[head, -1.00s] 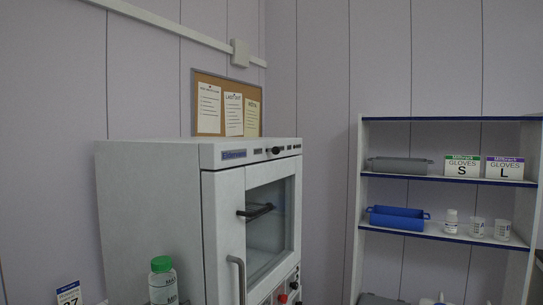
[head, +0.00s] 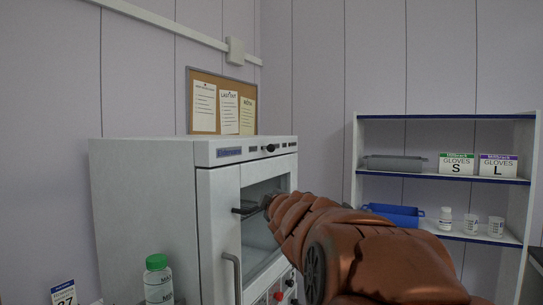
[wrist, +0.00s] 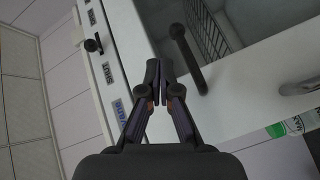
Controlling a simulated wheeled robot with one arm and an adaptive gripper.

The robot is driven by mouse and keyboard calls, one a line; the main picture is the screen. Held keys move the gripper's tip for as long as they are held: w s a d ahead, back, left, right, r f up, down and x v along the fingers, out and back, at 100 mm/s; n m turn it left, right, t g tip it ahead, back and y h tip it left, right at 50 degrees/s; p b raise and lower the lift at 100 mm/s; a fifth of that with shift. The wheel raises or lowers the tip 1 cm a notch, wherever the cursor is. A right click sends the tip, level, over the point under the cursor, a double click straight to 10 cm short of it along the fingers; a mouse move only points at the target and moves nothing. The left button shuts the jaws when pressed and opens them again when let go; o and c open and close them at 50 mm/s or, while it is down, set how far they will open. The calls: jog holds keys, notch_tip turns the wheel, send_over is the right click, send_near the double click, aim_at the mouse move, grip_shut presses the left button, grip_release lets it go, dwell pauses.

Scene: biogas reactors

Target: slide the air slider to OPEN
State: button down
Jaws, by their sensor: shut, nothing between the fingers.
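The air slider's black knob (head: 271,149) sits on the top front strip of the white oven-like cabinet (head: 140,190). It also shows in the wrist view (wrist: 92,45), between a SHUT label (wrist: 107,74) and another small label (wrist: 91,17) too small to read. The knob appears nearer the middle of its track than either label. My gripper (wrist: 159,72) is shut and empty, in front of the cabinet, apart from the knob. In the head view my brown arm comes from the lower right, and the fingertips are hard to make out by the door.
A black bar handle (wrist: 188,60) sticks out close beside my fingertips. A grey door handle (head: 232,275) is lower left. A shelf (head: 440,116) with boxes and a blue tray is at right.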

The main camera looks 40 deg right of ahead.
notch_tip(320, 180, up, 9)
jog(key=s+d+n+t+y, duration=0.2)
jog(key=d+n+t+y, duration=0.1)
jog(key=n, duration=0.7)
jog(key=shift+s+t+y, duration=0.3)
jog(key=shift+t+y, duration=0.1)
jog(key=shift+t, duration=0.5)
jog(key=shift+a, duration=0.1)
jog(key=p, duration=0.2)
send_near(271, 148)
jog(key=w+a, duration=0.3)
jog(key=w, duration=0.3)
jog(key=shift+w+d+r+p, duration=0.1)
jog(key=shift+w+d+p, duration=0.15)
jog(key=shift+d, duration=0.4)
jog(key=shift+w+d+p, duration=0.15)
jog(key=shift+d+p, duration=0.2)
jog(key=shift+d, duration=0.3)
jog(key=shift+w+d+r+p, duration=0.1)
jog(key=shift+w+d+p, duration=0.15)
jog(key=shift+d, duration=0.4)
jog(key=shift+d, duration=0.1)
